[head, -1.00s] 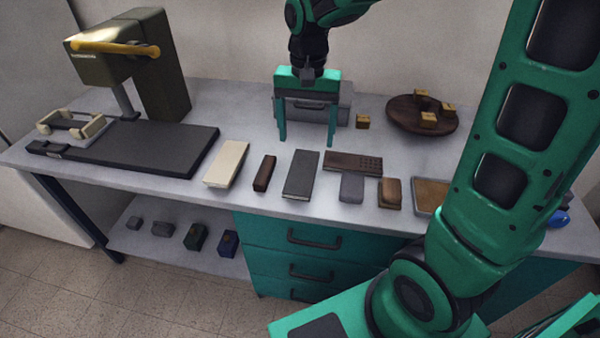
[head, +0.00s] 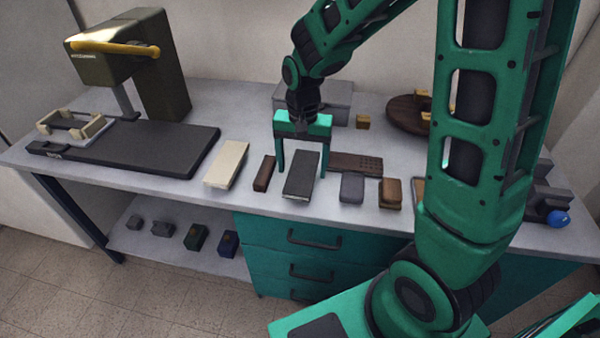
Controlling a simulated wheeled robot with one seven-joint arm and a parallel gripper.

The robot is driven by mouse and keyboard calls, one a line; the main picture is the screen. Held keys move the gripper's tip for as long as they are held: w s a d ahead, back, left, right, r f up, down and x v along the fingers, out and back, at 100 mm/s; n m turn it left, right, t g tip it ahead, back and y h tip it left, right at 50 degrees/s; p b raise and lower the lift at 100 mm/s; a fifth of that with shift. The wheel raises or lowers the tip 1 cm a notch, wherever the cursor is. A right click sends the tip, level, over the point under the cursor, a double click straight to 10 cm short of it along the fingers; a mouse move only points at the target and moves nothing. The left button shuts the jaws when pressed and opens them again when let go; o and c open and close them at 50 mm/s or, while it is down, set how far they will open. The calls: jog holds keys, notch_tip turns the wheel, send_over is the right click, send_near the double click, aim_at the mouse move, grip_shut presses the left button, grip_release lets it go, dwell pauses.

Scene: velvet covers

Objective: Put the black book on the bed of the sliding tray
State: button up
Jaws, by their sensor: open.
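My gripper (head: 301,174) is open, with one finger on each side of the book. The fingers point down; whether they touch the book I cannot tell. The sliding tray (head: 130,147) is a long dark flat bed at the left of the worktop, with a cream frame (head: 75,124) at its left end. The bed is bare.
An olive press-like machine (head: 135,60) with a yellow handle stands behind the tray. A cream block (head: 226,165) and a narrow brown block (head: 264,173) lie between tray and book. A dark brown perforated block (head: 358,163) and a grey block (head: 352,188) lie right of the book.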

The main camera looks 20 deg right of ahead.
jog(key=shift+f, duration=0.1)
jog(key=c, duration=1.4)
jog(key=shift+o, duration=0.2)
